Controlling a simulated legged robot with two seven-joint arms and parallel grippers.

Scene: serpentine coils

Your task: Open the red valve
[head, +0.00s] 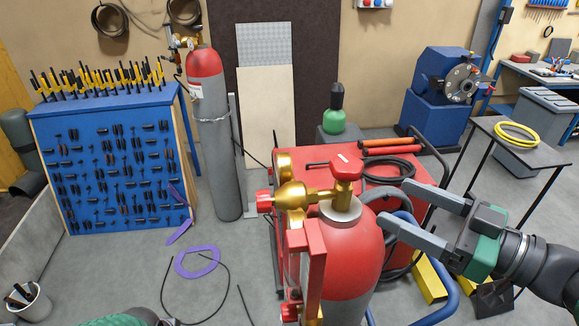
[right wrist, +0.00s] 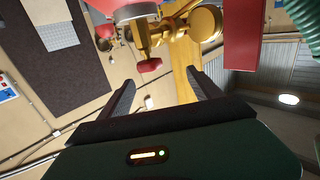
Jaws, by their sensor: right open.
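The red valve knob (head: 347,166) sits on top of the brass valve of a red-topped gas cylinder (head: 345,245) in the foreground of the head view. My right gripper (head: 393,202) is open and empty, just right of the cylinder's shoulder, its fingers pointing left and a little lower in the picture than the knob. In the right wrist view the red knob (right wrist: 149,65) shows upside down beyond the open fingers (right wrist: 162,82), apart from them, with brass fittings (right wrist: 175,25) above it. My left gripper's jaws are not in view.
A red cart (head: 310,135) stands behind the cylinder and carries a black hose. A red post (head: 313,265) stands close at the cylinder's left. A second cylinder (head: 212,130) stands by the blue tool rack (head: 110,160). A black table (head: 520,145) is at right.

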